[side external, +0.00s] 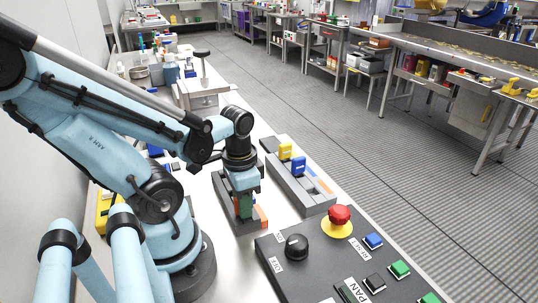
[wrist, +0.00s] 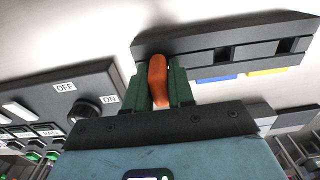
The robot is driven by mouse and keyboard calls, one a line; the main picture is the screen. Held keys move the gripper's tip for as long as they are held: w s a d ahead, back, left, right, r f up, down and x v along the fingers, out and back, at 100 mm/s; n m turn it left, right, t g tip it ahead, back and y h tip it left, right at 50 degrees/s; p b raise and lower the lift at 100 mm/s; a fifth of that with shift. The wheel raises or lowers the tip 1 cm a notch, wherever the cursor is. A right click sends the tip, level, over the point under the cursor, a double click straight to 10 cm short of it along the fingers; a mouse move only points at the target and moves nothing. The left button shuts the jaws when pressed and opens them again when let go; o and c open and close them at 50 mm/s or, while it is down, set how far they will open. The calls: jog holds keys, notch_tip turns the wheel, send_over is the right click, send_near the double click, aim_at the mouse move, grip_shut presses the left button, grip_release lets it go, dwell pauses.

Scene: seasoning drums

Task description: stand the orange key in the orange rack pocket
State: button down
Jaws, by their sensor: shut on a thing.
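The orange key (wrist: 157,80) is between the two green fingers of my gripper (wrist: 163,85), which is shut on it. In the side view my gripper (side external: 244,204) is low over the nearer dark grey rack (side external: 228,187), close to its orange patch (side external: 263,217). The wrist view shows this rack (wrist: 190,38) with two empty pockets and the key at its left end. The key's far end is hidden, so I cannot tell whether it sits in a pocket. The farther grey rack (side external: 290,188) has an orange patch (side external: 326,187) at its near end.
A yellow key (side external: 286,152) and a blue key (side external: 298,166) stand in the farther rack. A black control panel (side external: 325,250) with a red button (side external: 340,214) and a black knob (side external: 296,247) lies close by. A narrow strip of bare bench separates the racks.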

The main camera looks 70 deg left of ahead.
jog(key=shift+r, duration=0.2)
jog(key=shift+r, duration=1.3)
jog(key=s+d+r, duration=0.2)
jog(key=d+r, duration=0.6)
jog(key=d, duration=0.3)
jog(key=w+a+f+n, duration=0.1)
jog(key=w+a+n, duration=0.3)
jog(key=w, duration=0.6)
jog(key=w+a+f+n, duration=0.1)
jog(key=w+a+n, duration=0.4)
jog(key=w, duration=0.5)
jog(key=shift+a, duration=1)
jog(key=shift+f, duration=0.1)
jog(key=shift+f, duration=2.8)
jog(key=shift+f, duration=1.55)
